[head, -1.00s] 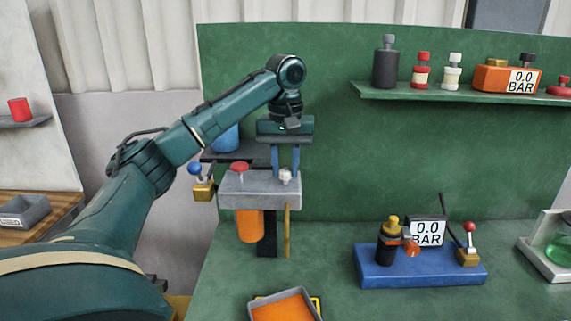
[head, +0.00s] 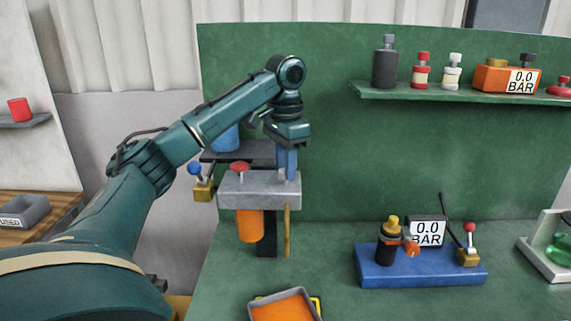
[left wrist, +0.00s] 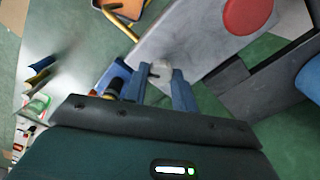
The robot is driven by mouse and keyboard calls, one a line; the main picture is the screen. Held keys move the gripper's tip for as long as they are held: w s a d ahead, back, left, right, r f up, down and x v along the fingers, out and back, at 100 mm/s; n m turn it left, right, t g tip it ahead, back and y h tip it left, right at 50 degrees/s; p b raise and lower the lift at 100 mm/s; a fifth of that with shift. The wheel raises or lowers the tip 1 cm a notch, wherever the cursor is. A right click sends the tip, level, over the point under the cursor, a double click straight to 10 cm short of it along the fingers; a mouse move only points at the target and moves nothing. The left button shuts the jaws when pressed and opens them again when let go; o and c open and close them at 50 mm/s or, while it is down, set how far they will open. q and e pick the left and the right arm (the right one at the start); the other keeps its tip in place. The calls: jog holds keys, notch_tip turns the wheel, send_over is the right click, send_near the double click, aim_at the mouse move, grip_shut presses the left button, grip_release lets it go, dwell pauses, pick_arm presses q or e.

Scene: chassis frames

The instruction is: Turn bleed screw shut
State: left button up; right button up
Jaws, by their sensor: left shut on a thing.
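The bleed screw (left wrist: 160,74) is a small pale knob with a dark mark on the grey block (head: 260,190). My left gripper (head: 287,172) points down over the right end of the block, shut on the bleed screw. In the left wrist view its blue fingers (left wrist: 160,85) stand on either side of the screw. In the head view the fingers mostly hide the screw. A red knob (head: 240,167) sits on the same block to the left and also shows in the left wrist view (left wrist: 248,14). My right gripper is not in view.
An orange cylinder (head: 250,226) and a thin yellow tube (head: 286,232) hang under the block. A blue-knobbed brass valve (head: 203,186) is at its left. An orange-filled tray (head: 284,306) lies in front. A blue pump base (head: 420,268) with a 0.0 BAR gauge (head: 428,232) stands right.

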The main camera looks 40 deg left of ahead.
pick_arm(q)
jog(key=m, duration=0.6)
dwell(0.7)
jog(key=o, duration=1)
notch_tip(320, 180, up, 13)
jog(key=shift+r, duration=0.1)
dwell(0.4)
dwell(0.5)
